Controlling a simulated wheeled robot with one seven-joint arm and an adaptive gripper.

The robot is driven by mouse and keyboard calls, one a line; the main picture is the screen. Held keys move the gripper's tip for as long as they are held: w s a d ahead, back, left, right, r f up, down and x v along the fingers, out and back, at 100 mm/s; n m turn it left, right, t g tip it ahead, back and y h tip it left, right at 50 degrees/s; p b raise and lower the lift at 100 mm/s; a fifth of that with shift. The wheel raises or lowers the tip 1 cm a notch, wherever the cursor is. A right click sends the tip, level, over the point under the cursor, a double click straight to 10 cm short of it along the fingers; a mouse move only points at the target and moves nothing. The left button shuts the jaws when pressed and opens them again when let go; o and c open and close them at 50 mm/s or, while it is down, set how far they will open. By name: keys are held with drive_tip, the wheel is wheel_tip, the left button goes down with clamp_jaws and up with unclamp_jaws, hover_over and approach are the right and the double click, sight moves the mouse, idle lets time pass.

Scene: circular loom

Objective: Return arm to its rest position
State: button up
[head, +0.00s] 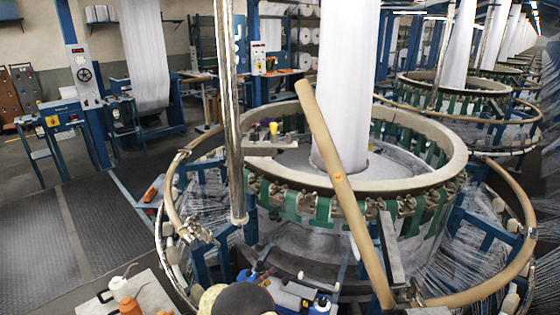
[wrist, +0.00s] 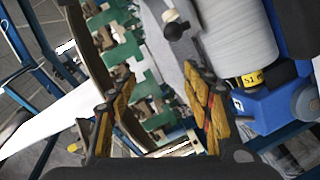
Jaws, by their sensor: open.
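My gripper (wrist: 155,84) shows in the wrist view with its two fingers spread apart. The fingers have worn yellow-brown pads, and no object is held between them. Green and metal parts of the loom ring (wrist: 122,55) lie beyond and to the left of the fingers. A blue housing (wrist: 275,103) with a yellow label is just right of the right finger. In the head view, a dark rounded shape at the bottom edge looks like part of my arm; the fingers cannot be made out there.
The circular loom (head: 437,178) fills the middle and right of the head view, with white fabric (head: 347,70) rising from it. A tan bar (head: 342,185) slants across its front, beside a metal pole (head: 233,130). A small table (head: 150,290) stands lower left. Dark floor (head: 60,235) at left is clear.

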drive_tip(key=w+r+m+t+y, duration=0.1)
drive_tip(key=w+r+y, duration=0.3)
drive_tip(key=r, duration=0.6)
drive_tip(key=w+r+m+y, duration=0.1)
drive_tip(key=w+r+y, duration=0.2)
drive_tip(key=r, duration=0.6)
drive_tip(key=s+d+r+g+y+b, duration=0.1)
drive_tip(key=s+d+r+y, duration=0.15)
drive_tip(key=s+r, duration=0.35)
drive_tip(key=s+d+r+y, duration=0.2)
drive_tip(key=s+r+y, duration=0.1)
drive_tip(key=r, duration=0.5)
drive_tip(key=s+d+r+g, duration=0.1)
drive_tip(key=s+d, duration=0.2)
drive_tip(key=s, duration=0.5)
drive_tip(key=s+d+r+g, duration=0.2)
drive_tip(key=s+d, duration=0.2)
drive_tip(key=s, duration=0.3)
drive_tip(key=s+d+f+m+g+h, duration=0.1)
drive_tip(key=s+d, duration=0.3)
drive_tip(key=s, duration=0.4)
drive_tip(key=s+d+f+m+g+b, duration=0.1)
drive_tip(key=s+d+f, duration=0.2)
drive_tip(key=s, duration=0.6)
drive_tip(key=s+d+f+m+g+h, duration=0.1)
drive_tip(key=s+d+f+m+g, duration=0.1)
drive_tip(key=s+d, duration=0.4)
drive_tip(key=s, duration=0.3)
drive_tip(key=shift+f+h, duration=0.3)
drive_tip(key=shift+h, duration=0.05)
